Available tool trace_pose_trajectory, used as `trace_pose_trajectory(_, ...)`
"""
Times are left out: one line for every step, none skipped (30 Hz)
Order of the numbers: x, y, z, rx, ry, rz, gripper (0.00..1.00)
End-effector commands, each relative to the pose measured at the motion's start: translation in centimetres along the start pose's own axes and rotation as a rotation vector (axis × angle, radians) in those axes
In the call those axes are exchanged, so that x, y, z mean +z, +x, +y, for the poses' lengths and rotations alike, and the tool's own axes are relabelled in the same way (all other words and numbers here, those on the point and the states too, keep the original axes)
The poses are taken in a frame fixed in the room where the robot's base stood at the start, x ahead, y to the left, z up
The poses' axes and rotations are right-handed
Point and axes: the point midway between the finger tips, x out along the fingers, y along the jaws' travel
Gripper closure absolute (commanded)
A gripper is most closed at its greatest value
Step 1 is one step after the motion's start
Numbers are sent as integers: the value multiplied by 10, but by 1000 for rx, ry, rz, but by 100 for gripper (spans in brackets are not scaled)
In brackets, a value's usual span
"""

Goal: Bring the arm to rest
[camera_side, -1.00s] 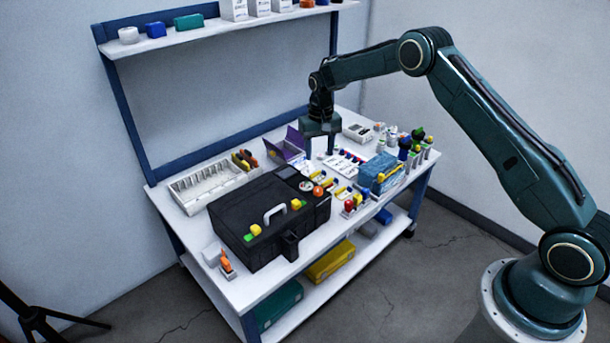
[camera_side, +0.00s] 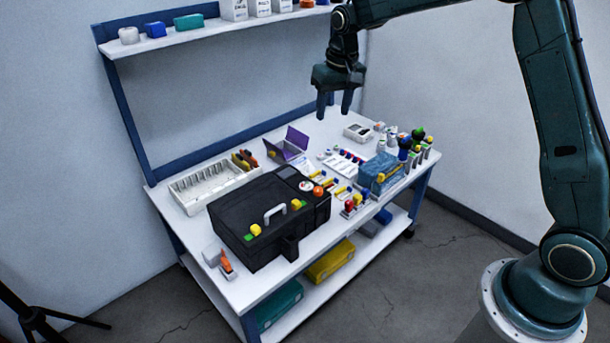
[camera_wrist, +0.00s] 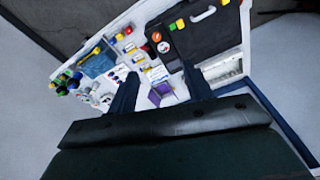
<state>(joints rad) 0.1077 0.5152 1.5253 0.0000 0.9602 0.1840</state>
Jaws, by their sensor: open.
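My gripper (camera_side: 334,110) is open and empty in the side view. It hangs pointing down, well above the back right part of the white workbench (camera_side: 225,280). In the wrist view my gripper's two fingers (camera_wrist: 160,92) stand apart, with the bench far below them. Nothing is between the fingers. My arm arches in from the base at the right, and its upper part leaves the top of the side view.
On the bench are a black case (camera_side: 240,215), a white compartment tray (camera_side: 190,195), a purple box (camera_side: 292,142), a blue container (camera_side: 378,172) and several bottles and small parts. A shelf (camera_side: 190,38) runs behind. The air around my gripper is clear.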

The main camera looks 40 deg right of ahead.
Motion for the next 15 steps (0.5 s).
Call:
trace_pose_trajectory(8,-14,0,-3,-9,14,50)
trace_pose_trajectory(13,-21,-1,-4,-15,19,50)
trace_pose_trajectory(19,-30,-1,-6,-21,28,50)
trace_pose_trajectory(24,-36,-1,-8,-26,34,50)
trace_pose_trajectory(29,-43,-1,-9,-31,41,50)
trace_pose_trajectory(36,-51,-1,-11,-38,49,50)
trace_pose_trajectory(41,-57,-1,-12,-44,55,50)
trace_pose_trajectory(47,-63,0,-14,-50,61,50)
trace_pose_trajectory(54,-70,0,-16,-57,70,50)
trace_pose_trajectory(60,-76,0,-17,-63,76,50)
trace_pose_trajectory(65,-81,0,-18,-68,83,50)
trace_pose_trajectory(73,-88,1,-20,-75,92,50)
trace_pose_trajectory(79,-92,1,-21,-80,97,50)
trace_pose_trajectory(85,-98,2,-23,-85,104,50)
trace_pose_trajectory(93,-104,2,-25,-91,112,50)
